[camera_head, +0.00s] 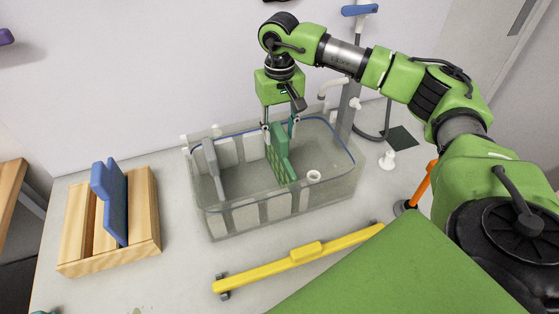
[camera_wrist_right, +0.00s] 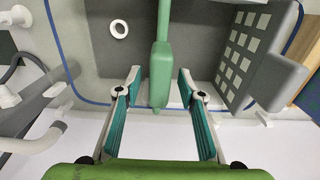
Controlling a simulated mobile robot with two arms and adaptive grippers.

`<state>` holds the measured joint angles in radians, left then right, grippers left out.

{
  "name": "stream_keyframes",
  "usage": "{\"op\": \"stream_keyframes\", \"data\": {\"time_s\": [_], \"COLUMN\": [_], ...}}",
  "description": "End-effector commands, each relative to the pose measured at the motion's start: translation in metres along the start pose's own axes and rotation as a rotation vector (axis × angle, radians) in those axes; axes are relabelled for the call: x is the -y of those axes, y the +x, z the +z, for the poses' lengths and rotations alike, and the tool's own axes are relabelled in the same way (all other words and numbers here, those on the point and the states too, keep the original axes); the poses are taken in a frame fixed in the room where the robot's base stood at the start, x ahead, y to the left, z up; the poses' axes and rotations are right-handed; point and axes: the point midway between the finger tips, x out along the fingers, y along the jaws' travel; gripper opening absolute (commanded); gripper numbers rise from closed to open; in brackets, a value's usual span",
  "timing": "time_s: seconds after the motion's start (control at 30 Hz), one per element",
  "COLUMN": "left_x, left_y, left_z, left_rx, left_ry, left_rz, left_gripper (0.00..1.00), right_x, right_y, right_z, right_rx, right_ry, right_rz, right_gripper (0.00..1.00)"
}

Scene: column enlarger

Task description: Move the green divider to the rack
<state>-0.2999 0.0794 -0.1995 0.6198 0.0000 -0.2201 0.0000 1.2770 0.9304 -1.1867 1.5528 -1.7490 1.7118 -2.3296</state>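The green divider (camera_head: 281,162) stands upright across the clear tank (camera_head: 225,222), right of its middle. My right gripper (camera_head: 279,124) points down over it. In the right wrist view, my right gripper (camera_wrist_right: 160,76) is open, with a finger on each side of the divider's thick green top (camera_wrist_right: 160,72) and a gap on both sides. The wooden rack (camera_head: 142,247) stands left of the tank and holds upright blue panels (camera_head: 115,203). My left gripper does not show.
A grey divider (camera_head: 213,172) stands at the tank's left, and a white ring (camera_head: 314,176) lies at its right. A yellow bar (camera_head: 290,262) lies in front. A faucet (camera_head: 336,86) and an orange rod (camera_head: 423,183) are on the right. Bare table separates rack and tank.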

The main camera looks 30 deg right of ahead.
Motion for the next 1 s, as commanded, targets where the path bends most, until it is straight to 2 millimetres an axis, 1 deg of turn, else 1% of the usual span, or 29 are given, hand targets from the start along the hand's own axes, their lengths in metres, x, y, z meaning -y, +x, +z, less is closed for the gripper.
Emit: {"op": "stream_keyframes", "data": {"time_s": [0.07, 0.1, 0.17, 0.2, 0.23, 1.0], "left_x": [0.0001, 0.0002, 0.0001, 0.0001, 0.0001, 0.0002], "left_y": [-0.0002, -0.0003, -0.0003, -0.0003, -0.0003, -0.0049], "left_z": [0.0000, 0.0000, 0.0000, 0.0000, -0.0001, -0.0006], "left_rx": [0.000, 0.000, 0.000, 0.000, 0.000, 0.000], "left_ry": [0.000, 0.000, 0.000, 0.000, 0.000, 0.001], "left_rz": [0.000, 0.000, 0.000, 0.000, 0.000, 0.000], "left_gripper": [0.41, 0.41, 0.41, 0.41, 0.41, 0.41], "right_x": [0.0002, 0.0002, 0.0002, 0.0002, 0.0002, 0.0003], "right_y": [-0.0004, -0.0004, -0.0004, -0.0004, -0.0004, -0.0086], "right_z": [-0.0001, -0.0001, -0.0001, -0.0001, -0.0001, -0.0005], "right_rx": [0.000, 0.000, 0.000, 0.000, 0.000, -0.002], "right_ry": [0.000, 0.000, 0.000, 0.000, 0.000, 0.000], "right_rz": [0.000, 0.000, 0.000, 0.000, 0.000, -0.001], "right_gripper": [0.36, 0.34, 0.18, 0.08, 0.00, 0.00]}}
